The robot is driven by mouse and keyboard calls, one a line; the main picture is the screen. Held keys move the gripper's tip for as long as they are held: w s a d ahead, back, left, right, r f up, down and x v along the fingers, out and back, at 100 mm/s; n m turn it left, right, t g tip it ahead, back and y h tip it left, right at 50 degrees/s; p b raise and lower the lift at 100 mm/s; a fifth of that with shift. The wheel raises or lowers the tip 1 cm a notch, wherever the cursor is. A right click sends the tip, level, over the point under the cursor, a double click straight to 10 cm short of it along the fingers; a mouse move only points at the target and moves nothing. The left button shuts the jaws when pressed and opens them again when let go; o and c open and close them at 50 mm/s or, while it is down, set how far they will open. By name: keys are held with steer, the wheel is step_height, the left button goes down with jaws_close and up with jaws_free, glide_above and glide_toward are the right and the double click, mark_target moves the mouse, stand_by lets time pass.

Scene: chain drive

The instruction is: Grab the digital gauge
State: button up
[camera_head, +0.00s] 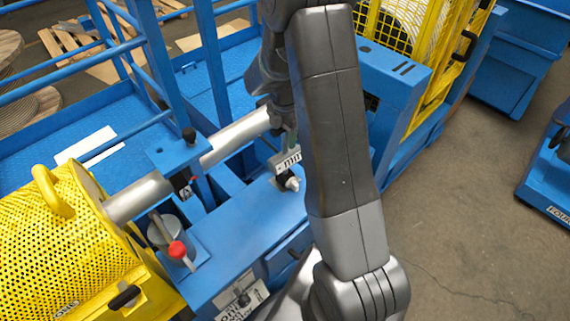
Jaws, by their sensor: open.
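A small grey piece with a pale face marked "mm" (289,161) stands on the blue machine frame (250,222), just left of my arm. It looks like part of the digital gauge, but I cannot tell for sure. A small whitish knob (292,184) shows just below it. My gripper (287,138) points down from the far end of my arm, close above the marked piece. It is open and holds nothing that I can see. My arm hides its right side, and I cannot tell whether it touches the piece.
A grey shaft (235,137) runs left of my gripper through a blue post. A yellow mesh guard (70,240) stands at lower left and another yellow cage (420,35) at the top. A red-knobbed lever (178,250) rises from the frame.

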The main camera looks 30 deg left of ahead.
steer(key=shift+f, duration=0.25)
jaws_close()
steer(key=shift+r, duration=0.15)
stand_by(1.1)
